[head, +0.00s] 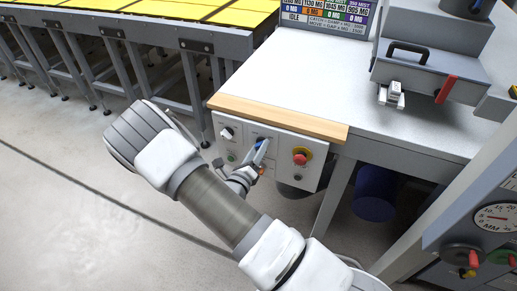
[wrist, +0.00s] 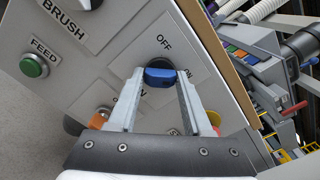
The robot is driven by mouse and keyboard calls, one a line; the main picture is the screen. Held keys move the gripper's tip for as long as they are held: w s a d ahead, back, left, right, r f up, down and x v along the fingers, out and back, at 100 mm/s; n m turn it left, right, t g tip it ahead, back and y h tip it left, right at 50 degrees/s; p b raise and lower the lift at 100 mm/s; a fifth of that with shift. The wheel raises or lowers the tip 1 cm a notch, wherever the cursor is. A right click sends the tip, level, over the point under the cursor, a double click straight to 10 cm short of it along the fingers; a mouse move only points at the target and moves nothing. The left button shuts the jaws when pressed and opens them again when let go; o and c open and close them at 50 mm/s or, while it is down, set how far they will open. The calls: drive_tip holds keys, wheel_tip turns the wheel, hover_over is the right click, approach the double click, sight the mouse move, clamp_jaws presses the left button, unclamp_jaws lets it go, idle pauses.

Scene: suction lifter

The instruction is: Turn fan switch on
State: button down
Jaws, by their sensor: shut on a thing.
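The switch with a blue knob (wrist: 160,73) on a dark round base sits on the light control panel (wrist: 100,60). An OFF label lies above it in the wrist view, and a partly hidden label ending in N lies to its right. The fan name itself does not show. My gripper (wrist: 160,84) is shut on the blue knob, one finger on each side of it. In the head view my gripper (head: 262,150) reaches the panel's middle, and the blue knob (head: 258,144) shows partly behind the fingers. Which label the knob points to I cannot tell.
A green FEED button (wrist: 34,65) and a BRUSH knob (head: 227,133) are left of the switch. A red button on yellow (head: 301,157) is to its right. A wooden edge (head: 280,117) overhangs the panel. An orange part (wrist: 98,121) lies close to my left finger.

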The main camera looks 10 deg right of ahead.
idle(0.5)
drive_tip(key=shift+c, duration=1.8)
unclamp_jaws()
drive_tip(key=shift+s+a, duration=0.1)
drive_tip(key=v, duration=1.7)
drive_tip(key=shift+r, duration=0.1)
